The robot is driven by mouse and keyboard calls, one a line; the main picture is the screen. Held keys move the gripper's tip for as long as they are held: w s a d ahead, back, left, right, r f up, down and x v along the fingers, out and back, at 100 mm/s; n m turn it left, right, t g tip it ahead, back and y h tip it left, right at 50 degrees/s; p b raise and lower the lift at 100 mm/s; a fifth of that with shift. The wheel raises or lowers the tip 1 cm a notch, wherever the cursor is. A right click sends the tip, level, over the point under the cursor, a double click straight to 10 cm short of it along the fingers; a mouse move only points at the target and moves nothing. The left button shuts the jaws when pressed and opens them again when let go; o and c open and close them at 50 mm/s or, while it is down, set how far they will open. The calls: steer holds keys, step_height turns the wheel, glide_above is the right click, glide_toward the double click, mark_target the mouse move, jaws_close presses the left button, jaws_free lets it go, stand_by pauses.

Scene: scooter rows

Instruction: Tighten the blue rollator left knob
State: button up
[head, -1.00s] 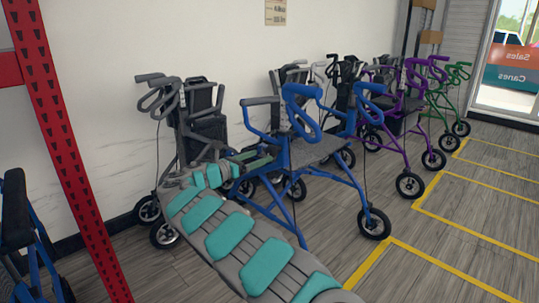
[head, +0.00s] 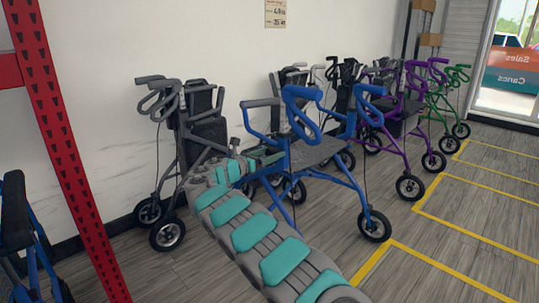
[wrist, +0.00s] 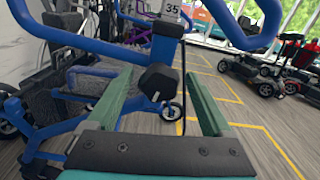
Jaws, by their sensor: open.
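The blue rollator (head: 347,180) stands in the middle of the head view, with its blue frame also filling the left of the wrist view (wrist: 150,45). A black knob (wrist: 158,82) sits on its upright blue tube in the wrist view. My gripper (wrist: 157,76) is open, its two green fingers on either side of the knob in the picture, with a gap to each. I cannot tell how deep the knob is between them. In the head view my gripper (head: 268,157) is beside the rollator's near side, and the knob cannot be made out there.
A grey rollator (head: 180,150) stands left of the blue one, close to my arm. A purple rollator (head: 405,125) and a green one (head: 455,100) stand to the right. A red post (head: 65,150) is at the left. Open floor with yellow lines lies at the right.

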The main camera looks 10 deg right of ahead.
jaws_close()
stand_by(0.6)
